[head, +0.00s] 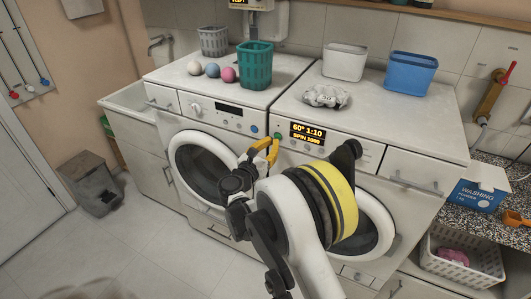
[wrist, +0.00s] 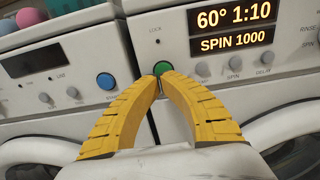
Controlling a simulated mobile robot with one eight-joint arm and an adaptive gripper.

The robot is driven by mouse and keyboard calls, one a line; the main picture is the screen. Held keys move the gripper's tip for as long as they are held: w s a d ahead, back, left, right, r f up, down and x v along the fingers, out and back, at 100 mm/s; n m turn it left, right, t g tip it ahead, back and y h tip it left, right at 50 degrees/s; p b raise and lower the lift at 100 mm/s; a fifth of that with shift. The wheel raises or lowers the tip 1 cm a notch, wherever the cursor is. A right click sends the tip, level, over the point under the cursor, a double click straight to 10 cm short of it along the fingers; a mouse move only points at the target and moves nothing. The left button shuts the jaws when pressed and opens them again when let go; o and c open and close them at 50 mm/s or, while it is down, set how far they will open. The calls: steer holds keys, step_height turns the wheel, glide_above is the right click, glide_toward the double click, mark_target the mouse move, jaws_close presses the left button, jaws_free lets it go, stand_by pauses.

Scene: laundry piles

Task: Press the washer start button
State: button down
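The green button (wrist: 162,68) is on the panel of the right machine, left of its lit display (wrist: 235,28), which reads 60° 1:10 and SPIN 1000. The green button also shows in the head view (head: 277,136), just beyond my yellow fingertips. My gripper (wrist: 159,80) has its two fingers brought together at the tips, with nothing between them. The tips are right in front of the green button and overlap its lower edge in the wrist view. I cannot tell whether they touch it. The gripper also shows in the head view (head: 266,148).
The left machine (head: 165,125) has a blue button (wrist: 106,81) close to my left finger. Small knobs (wrist: 202,69) sit below the display. A grey bin (head: 90,183) is on the floor at left.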

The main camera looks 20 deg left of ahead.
steer(key=shift+w, duration=0.5)
